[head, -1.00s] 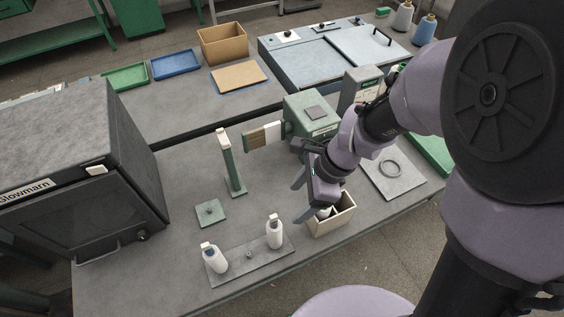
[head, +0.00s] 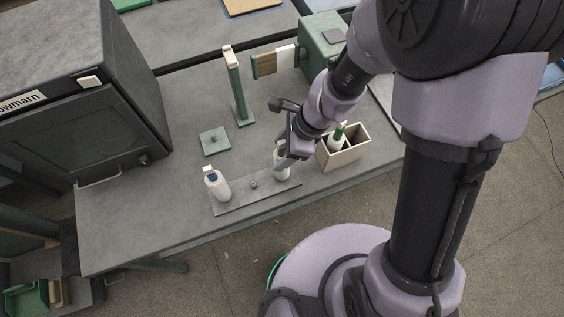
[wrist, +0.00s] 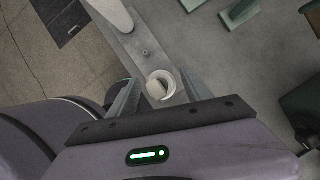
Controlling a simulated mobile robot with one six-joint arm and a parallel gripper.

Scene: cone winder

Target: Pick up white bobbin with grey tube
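A white bobbin (head: 281,166) stands upright at the right end of a grey peg plate (head: 240,200). In the wrist view it shows from above as a white ring (wrist: 167,78) with a pale grey tube end. My gripper (head: 290,152) is pointed down over this bobbin. In the wrist view its two fingers stand apart on either side, with gaps to the bobbin. A second white bobbin (head: 218,189), with a dark blue tube band and white top, stands at the plate's left end. A bare peg (head: 254,184) is between them.
A beige divided box (head: 345,157) right of the plate holds a white bobbin with a green tube (head: 338,136). A green post (head: 238,90) and small green base (head: 214,141) stand behind. A dark oven-like cabinet (head: 75,120) is at left. The table front is clear.

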